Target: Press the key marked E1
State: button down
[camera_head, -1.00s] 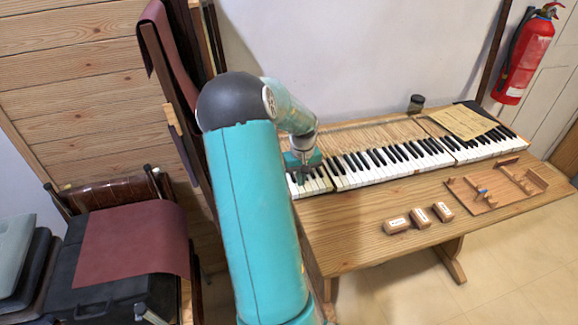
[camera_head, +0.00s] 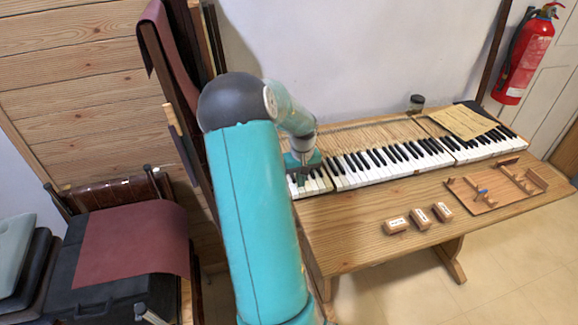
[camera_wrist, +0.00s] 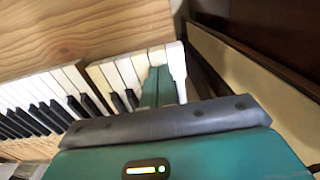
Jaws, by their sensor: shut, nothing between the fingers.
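The piano keyboard (camera_head: 392,163) lies along the table, with white and black keys. Its short left-end section also shows in the wrist view (camera_wrist: 108,75), set off by a gap from the longer row. My gripper (camera_head: 304,182) is over this left-end section. In the wrist view my two teal fingers (camera_wrist: 158,72) are shut side by side and empty, their tips over white keys near the end of the row. Whether they touch a key I cannot tell. No E1 mark is readable, and my fingers hide part of the keys.
A dark jar (camera_head: 416,104) and a paper sheet (camera_head: 462,121) are behind the keys. A dark wooden frame (camera_wrist: 250,50) stands close beside the keyboard end.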

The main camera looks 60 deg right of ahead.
jog(key=shift+f, duration=1.05)
jog(key=shift+r, duration=0.2)
notch_tip(320, 180, up, 9)
jog(key=shift+f, duration=0.15)
dwell(0.4)
dwell(0.6)
